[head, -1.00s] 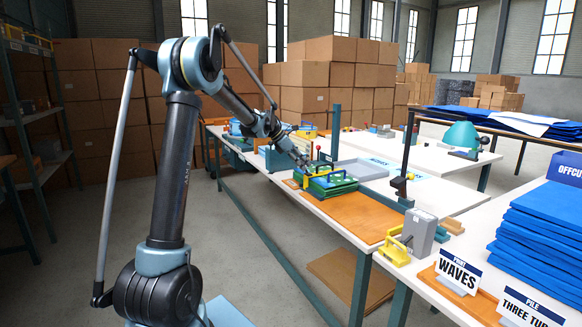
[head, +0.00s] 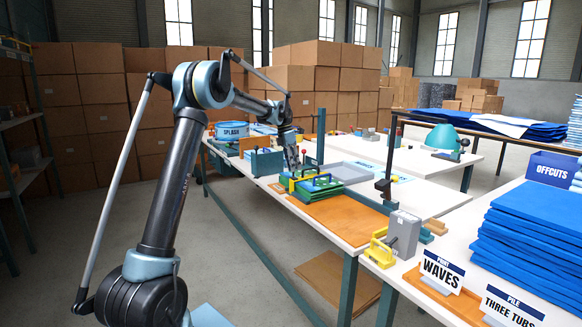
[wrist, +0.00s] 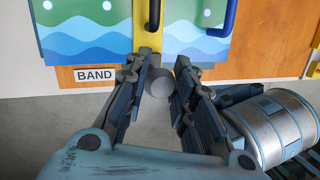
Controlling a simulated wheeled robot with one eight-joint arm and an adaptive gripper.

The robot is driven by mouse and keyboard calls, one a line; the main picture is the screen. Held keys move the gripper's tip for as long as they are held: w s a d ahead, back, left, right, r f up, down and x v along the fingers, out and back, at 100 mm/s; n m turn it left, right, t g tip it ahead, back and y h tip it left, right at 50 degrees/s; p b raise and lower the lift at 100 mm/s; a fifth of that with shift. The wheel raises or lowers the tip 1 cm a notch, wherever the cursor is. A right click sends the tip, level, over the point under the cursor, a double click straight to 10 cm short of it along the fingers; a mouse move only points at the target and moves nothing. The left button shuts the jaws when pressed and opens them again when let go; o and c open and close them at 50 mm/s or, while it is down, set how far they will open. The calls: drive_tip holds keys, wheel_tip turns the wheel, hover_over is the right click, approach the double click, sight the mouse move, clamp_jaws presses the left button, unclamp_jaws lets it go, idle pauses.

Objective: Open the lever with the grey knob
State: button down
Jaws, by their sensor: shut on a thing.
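The grey knob (wrist: 160,82) is a pale, rounded piece between the fingers of my gripper (wrist: 158,75) in the wrist view. The fingers are closed in on it from both sides. A yellow strip (wrist: 195,71), probably part of the lever or its frame, runs behind it between two wave-painted panels (wrist: 85,30). In the head view my gripper (head: 293,166) is at the near-left edge of the green fixture (head: 318,188) with its yellow frame. The knob is too small and covered to make out there.
A dark blue handle (wrist: 229,18) stands right of the knob. A red-knobbed post (head: 304,155) stands close by.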

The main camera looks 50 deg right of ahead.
idle(0.3)
drive_tip(key=c, duration=1.3)
unclamp_jaws()
drive_tip(key=shift+f, duration=0.1)
drive_tip(key=v, duration=1.2)
drive_tip(key=shift+w, duration=0.15)
